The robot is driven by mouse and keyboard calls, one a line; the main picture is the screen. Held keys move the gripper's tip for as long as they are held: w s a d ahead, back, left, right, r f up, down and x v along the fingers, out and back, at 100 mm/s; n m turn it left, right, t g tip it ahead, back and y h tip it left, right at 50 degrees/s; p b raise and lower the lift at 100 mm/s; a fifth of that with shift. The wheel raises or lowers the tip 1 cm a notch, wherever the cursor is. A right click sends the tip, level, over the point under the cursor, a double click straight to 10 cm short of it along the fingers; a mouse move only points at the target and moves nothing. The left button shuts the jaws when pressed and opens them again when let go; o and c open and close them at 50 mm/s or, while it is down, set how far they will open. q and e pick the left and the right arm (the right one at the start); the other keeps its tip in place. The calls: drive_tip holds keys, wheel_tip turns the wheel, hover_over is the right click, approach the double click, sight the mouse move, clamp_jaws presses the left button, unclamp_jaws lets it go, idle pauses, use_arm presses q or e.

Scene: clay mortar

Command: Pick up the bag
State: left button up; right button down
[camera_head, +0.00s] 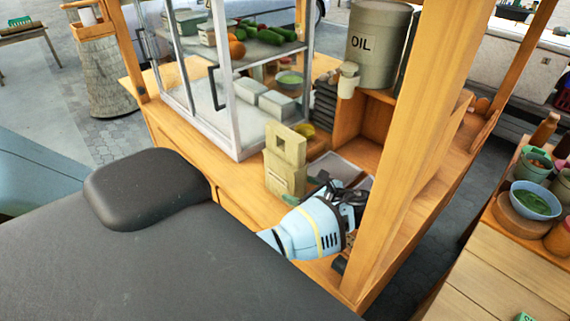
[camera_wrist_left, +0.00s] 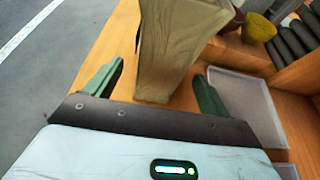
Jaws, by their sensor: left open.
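The bag (camera_head: 285,172) is a beige, upright bag with a square hole in its upper part. It stands on the wooden counter of the stall, just left of my left gripper (camera_head: 310,190) in the head view. In the left wrist view the bag (camera_wrist_left: 175,45) fills the space ahead of my left gripper (camera_wrist_left: 160,75). The two green fingers are spread apart on either side of the bag's lower end, with counter visible between each finger and the bag. The bag's top is cut off in that view. My right gripper is not in view.
A glass display case (camera_head: 235,90) with vegetables and boxes stands behind the bag. A wooden post (camera_head: 410,150) rises close to the right of my left gripper. A grey tray (camera_head: 340,172) lies on the counter by the gripper. An OIL can (camera_head: 376,45) stands higher up.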

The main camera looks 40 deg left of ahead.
sight(294, 159)
use_arm(q)
drive_tip(key=x, duration=0.5)
drive_tip(key=shift+a, duration=0.1)
drive_tip(key=shift+r, duration=0.1)
drive_tip(key=c, duration=1.4)
drive_tip(key=shift+o, duration=0.2)
drive_tip(key=shift+r, duration=5.05)
